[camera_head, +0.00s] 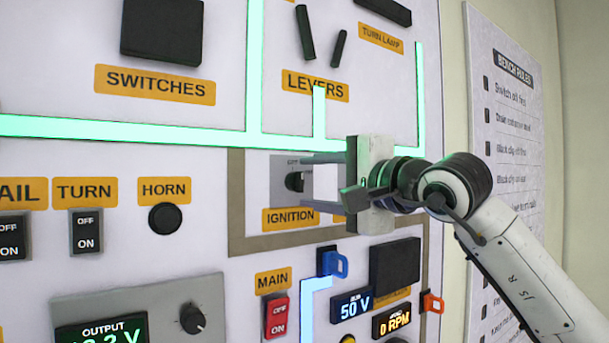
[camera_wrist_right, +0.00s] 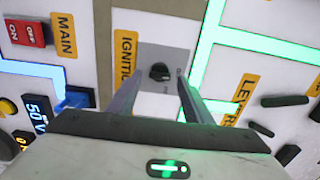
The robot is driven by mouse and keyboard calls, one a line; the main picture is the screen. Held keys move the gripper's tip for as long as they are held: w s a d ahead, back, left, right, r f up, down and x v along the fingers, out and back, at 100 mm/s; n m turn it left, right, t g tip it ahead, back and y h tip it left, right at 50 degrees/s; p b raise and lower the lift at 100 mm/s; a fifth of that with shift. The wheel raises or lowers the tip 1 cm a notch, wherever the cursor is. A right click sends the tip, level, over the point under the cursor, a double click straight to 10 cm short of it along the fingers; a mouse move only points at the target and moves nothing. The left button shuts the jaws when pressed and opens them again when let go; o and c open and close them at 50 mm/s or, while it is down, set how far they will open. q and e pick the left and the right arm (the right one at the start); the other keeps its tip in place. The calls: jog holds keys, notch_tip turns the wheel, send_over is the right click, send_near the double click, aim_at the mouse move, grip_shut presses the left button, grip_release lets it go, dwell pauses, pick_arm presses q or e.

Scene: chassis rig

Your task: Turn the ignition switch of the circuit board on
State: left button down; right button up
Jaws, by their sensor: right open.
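The ignition switch (camera_head: 295,181) is a small black rotary knob on a grey plate above the orange IGNITION label on the upright circuit board (camera_head: 330,225). My right gripper (camera_head: 307,182) comes in from the right, its two fingers open and pointing at the board, one above and one below the knob in the head view. In the right wrist view the knob (camera_wrist_right: 160,72) shows between and beyond the open fingertips (camera_wrist_right: 160,85). Whether the fingers touch the plate or knob cannot be told. My left gripper is not in view.
A red MAIN switch (camera_head: 277,316), a blue connector (camera_head: 332,262) and a 50 V display (camera_head: 352,304) sit below. A black HORN button (camera_head: 165,218) is to the left. Black levers (camera_head: 305,32) are above. A rules sheet (camera_head: 510,150) hangs at the right.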

aim_at(297, 182)
jog(key=shift+x, duration=0.75)
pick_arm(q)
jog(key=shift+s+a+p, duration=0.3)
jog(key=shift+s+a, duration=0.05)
pick_arm(e)
jog(key=shift+w+a, duration=0.4)
jog(key=shift+w, duration=0.2)
jog(key=c, duration=1)
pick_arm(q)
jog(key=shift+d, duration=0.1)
